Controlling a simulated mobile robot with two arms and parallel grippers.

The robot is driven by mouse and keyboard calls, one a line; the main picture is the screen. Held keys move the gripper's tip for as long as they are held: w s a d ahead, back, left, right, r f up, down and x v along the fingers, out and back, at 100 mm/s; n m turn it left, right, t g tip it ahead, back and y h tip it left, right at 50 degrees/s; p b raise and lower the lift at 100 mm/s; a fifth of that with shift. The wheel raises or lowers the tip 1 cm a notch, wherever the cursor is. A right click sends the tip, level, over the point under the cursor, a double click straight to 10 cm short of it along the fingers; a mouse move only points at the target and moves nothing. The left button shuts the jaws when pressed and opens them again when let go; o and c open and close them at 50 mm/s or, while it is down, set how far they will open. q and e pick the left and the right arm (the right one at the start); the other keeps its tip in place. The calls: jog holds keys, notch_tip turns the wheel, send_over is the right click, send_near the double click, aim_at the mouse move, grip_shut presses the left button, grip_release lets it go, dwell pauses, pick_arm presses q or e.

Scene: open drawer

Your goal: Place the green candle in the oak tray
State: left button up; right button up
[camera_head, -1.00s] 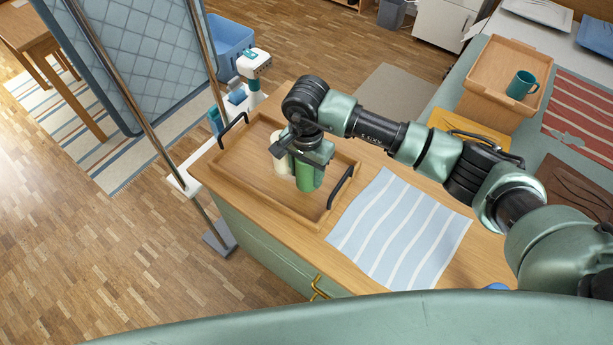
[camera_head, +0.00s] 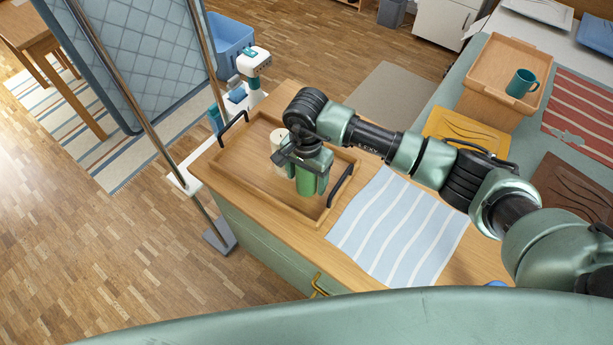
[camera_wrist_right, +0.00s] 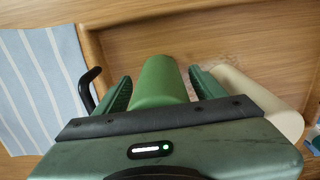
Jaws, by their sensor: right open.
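The green candle (camera_head: 306,182) stands upright in the oak tray (camera_head: 241,184), near its right side. It also shows in the right wrist view (camera_wrist_right: 159,82), between the two fingers and with a gap on each side. My right gripper (camera_head: 308,178) is open around the candle, pointing down. A cream candle (camera_head: 277,143) stands in the tray just beside it, partly hidden by the gripper; the wrist view shows it (camera_wrist_right: 262,98) outside one finger. The tray has black handles at both ends. My left gripper is not in view.
A blue-and-white striped cloth (camera_head: 398,232) lies on the counter right of the tray. Further right are a yellow board (camera_head: 466,131), a wooden box (camera_head: 507,72) with a teal mug (camera_head: 521,84), and a red striped mat (camera_head: 585,113). A metal post stands left of the counter.

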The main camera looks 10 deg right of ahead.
jog(key=shift+r, duration=0.3)
notch_tip(320, 180, up, 11)
jog(key=shift+f+b, duration=0.2)
jog(key=shift+b, duration=1)
jog(key=shift+r, duration=0.55)
